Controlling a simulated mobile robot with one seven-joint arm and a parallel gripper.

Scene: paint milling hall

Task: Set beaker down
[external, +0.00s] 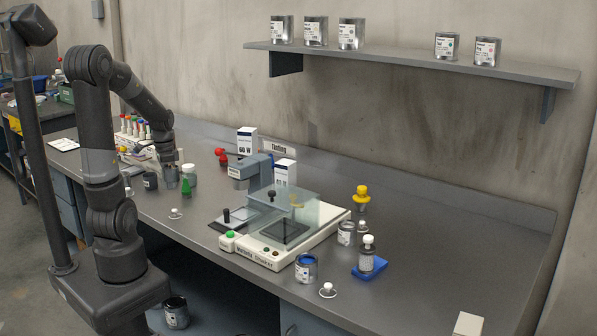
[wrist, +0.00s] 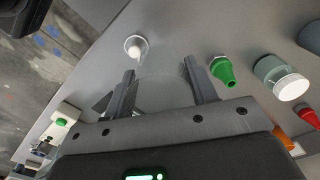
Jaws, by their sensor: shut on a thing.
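The beaker (external: 171,179) is clear glass and shows small and greyish under my gripper (external: 170,164) at the left part of the bench. In the wrist view the beaker (wrist: 163,92) is a faint see-through round shape between the two fingers of my gripper (wrist: 160,82). My gripper is shut on it. The beaker's lower edge is hard to make out, so I cannot tell whether it touches the grey bench top (external: 196,225).
Close by are a green cone-shaped thing (wrist: 222,70), a white-lidded jar (wrist: 278,76), a small white knobbed piece (wrist: 136,46) and a dark can (external: 150,181). The machine with a clear cover (external: 285,215) stands to the right. Bare bench lies in front.

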